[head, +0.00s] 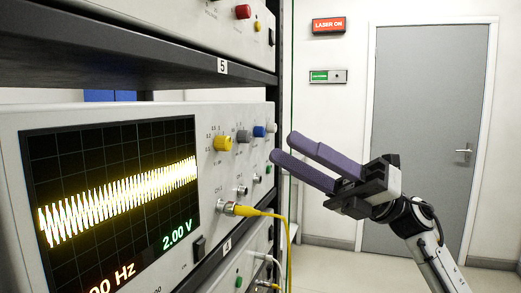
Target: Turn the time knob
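An oscilloscope (110,117) with a lit screen stands on the shelf at left. The labels are too small to read, so I cannot tell which is the time knob. My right gripper (283,147) has purple fingers that are apart, with nothing seen between them. Its fingertips point left and appear just right of the panel's right edge, apart from the knobs. My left gripper is not in view.
A yellow cable (262,214) plugs into the panel below the knobs and hangs down. Other instruments sit on the shelf above (150,52) and below. A dark rack post stands right of the panel. Open floor (325,268) and a grey door (428,130) lie behind my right arm.

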